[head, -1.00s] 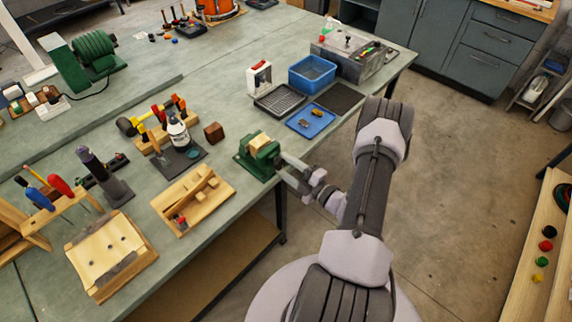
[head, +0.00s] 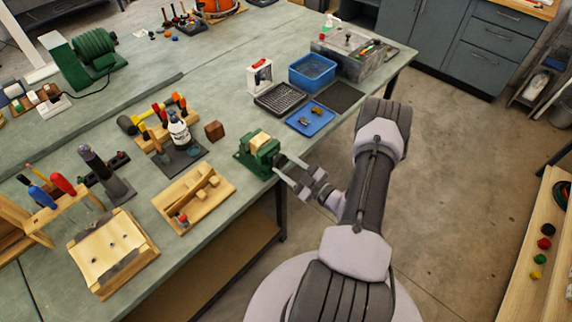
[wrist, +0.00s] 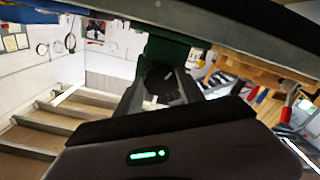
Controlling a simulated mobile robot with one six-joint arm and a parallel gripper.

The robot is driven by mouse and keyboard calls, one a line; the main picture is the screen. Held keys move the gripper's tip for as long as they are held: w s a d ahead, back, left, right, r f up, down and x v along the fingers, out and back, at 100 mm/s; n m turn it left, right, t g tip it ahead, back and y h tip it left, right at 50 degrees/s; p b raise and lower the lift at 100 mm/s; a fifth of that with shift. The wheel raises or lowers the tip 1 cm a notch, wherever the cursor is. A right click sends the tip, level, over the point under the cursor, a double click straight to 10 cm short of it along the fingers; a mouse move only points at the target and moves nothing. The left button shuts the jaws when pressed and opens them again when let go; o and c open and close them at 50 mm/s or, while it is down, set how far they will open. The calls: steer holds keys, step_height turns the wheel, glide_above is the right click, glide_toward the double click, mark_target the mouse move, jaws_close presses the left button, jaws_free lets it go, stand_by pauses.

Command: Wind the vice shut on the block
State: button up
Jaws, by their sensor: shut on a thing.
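The green vice (head: 250,162) sits at the front edge of the bench. A pale wooden block (head: 260,142) is in the top of it, between its jaws; whether both jaws touch the block I cannot tell. My gripper (head: 283,168) reaches the vice's front from the right, off the bench edge. In the wrist view my gripper (wrist: 160,92) is shut on the dark vice handle (wrist: 160,76), with a finger on either side. The green vice body (wrist: 166,48) shows behind the handle; the block is hidden there.
A wooden tray with pieces (head: 193,196) lies left of the vice. A small brown cube (head: 214,131) stands behind it. A blue tray (head: 311,118) and a blue bin (head: 312,72) are farther back right. The floor right of the bench is open.

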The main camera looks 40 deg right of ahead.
steer(key=shift+a+f, duration=0.1)
stand_by(0.4)
steer(key=o, duration=1.4)
steer(key=shift+s, duration=0.1)
steer(key=shift+c, duration=0.2)
steer(key=shift+s, duration=0.1)
steer(key=s+d+p, duration=0.1)
steer(key=s, duration=1.6)
steer(key=shift+d+p, duration=0.25)
steer(key=shift+p, duration=0.1)
